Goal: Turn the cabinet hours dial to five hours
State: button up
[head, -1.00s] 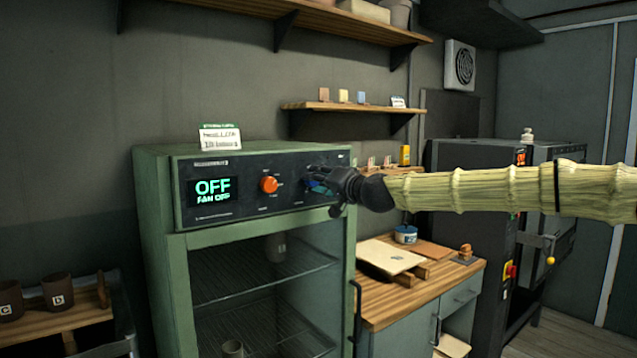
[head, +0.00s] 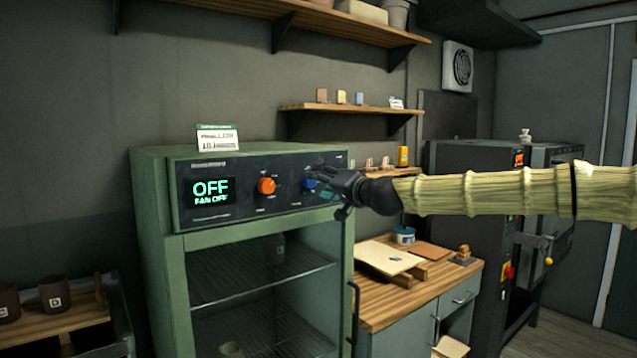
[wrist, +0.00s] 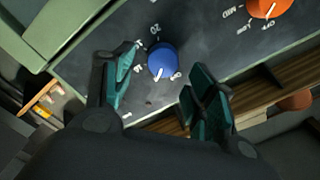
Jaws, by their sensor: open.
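The green drying cabinet (head: 165,235) has a dark control panel (head: 230,212) with a lit display (head: 210,192) reading OFF and FAN OFF. A blue dial (wrist: 162,61) with a white pointer line sits on the panel, with printed marks around it. In the head view the blue dial (head: 310,183) is partly hidden by my gripper (head: 318,178). In the wrist view my gripper (wrist: 160,92) is open, its teal-padded fingers on either side of the dial with gaps visible. The pointer aims toward the lower left in that view. I cannot tell which hour mark it meets.
An orange knob (head: 266,186) sits beside the blue dial; it also shows in the wrist view (wrist: 268,6). A small card (head: 218,138) stands on the cabinet top. A wooden worktop (head: 375,306) is to the right, with a dark kiln beyond.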

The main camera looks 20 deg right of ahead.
jog(key=v, duration=0.9)
jog(key=shift+s, duration=0.2)
jog(key=shift+d, duration=0.1)
jog(key=a+f+g, duration=0.1)
jog(key=a+f, duration=0.2)
jog(key=f, duration=0.5)
jog(key=a+f+g, duration=0.2)
jog(key=a+f, duration=0.1)
jog(key=f, duration=0.5)
jog(key=s+a+f+n+g+h, duration=0.15)
jog(key=s+f, duration=0.25)
jog(key=f, duration=0.8)
jog(key=s+a+f+g, duration=0.2)
jog(key=s+a+f, duration=0.15)
jog(key=f, duration=0.75)
jog(key=s+a+f+n+g+h, duration=0.15)
jog(key=s+f, duration=0.25)
jog(key=f, duration=0.8)
jog(key=s+f+g+h, duration=0.1)
jog(key=s+f+g, duration=0.4)
jog(key=s+f, duration=1.2)
jog(key=s+d+f+n+g+h, duration=0.1)
jog(key=s+f, duration=0.3)
jog(key=s, duration=0.8)
jog(key=s+d+f+n+g+h, duration=0.1)
jog(key=s+f, duration=0.4)
jog(key=s, duration=0.6)
jog(key=shift+s+d+f+n+g, duration=0.15)
jog(key=shift+s+d+n+g, duration=0.2)
jog(key=shift+d+g, duration=0.5)
